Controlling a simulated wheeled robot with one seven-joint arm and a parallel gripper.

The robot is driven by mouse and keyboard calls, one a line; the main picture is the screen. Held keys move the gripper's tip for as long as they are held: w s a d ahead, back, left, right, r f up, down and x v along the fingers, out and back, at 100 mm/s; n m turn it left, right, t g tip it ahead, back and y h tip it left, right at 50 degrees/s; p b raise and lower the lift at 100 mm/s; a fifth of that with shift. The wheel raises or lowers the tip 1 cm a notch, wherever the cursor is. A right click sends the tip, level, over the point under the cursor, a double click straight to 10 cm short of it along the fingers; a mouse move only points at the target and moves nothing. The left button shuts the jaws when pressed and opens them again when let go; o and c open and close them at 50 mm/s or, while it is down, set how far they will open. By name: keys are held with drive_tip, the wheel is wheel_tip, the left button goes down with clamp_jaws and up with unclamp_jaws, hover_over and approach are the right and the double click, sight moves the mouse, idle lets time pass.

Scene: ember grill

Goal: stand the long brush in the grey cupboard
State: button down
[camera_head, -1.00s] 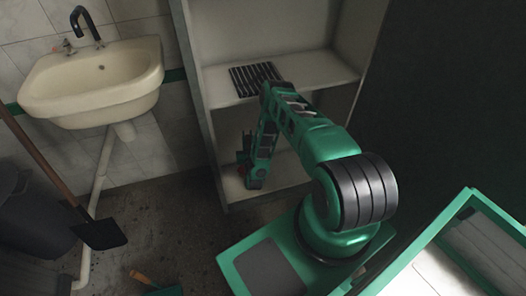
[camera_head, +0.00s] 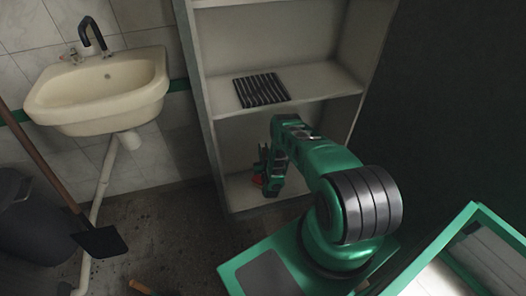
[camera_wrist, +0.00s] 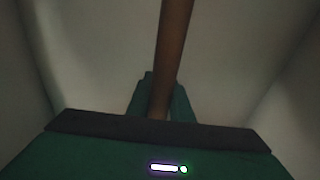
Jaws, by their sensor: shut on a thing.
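The grey cupboard (camera_head: 199,90) stands behind my arm in the head view, open at the front with shelves. My gripper (camera_head: 263,168) is inside its lower compartment, below the middle shelf. In the wrist view my gripper (camera_wrist: 162,100) is shut on a brown wooden handle (camera_wrist: 174,45), which I take as the long brush's handle. Pale walls surround it there. A small red part (camera_head: 258,181) shows beside my gripper near the cupboard floor; I cannot tell what it belongs to. The brush's head is not clearly visible, nor whether it touches the cupboard floor.
A black grill grate (camera_head: 262,90) lies on the middle shelf. A cream sink (camera_head: 100,95) hangs at left. A long-handled shovel (camera_head: 98,240) and dark bin (camera_head: 30,225) stand left. An orange-handled item (camera_head: 140,286) lies on the floor (camera_head: 165,225). A green-framed box (camera_head: 470,225) is at right.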

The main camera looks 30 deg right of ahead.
drive_tip(key=shift+f, duration=0.3)
drive_tip(key=c, duration=1.6)
unclamp_jaws()
drive_tip(key=shift+f, duration=0.1)
drive_tip(key=v, duration=1.2)
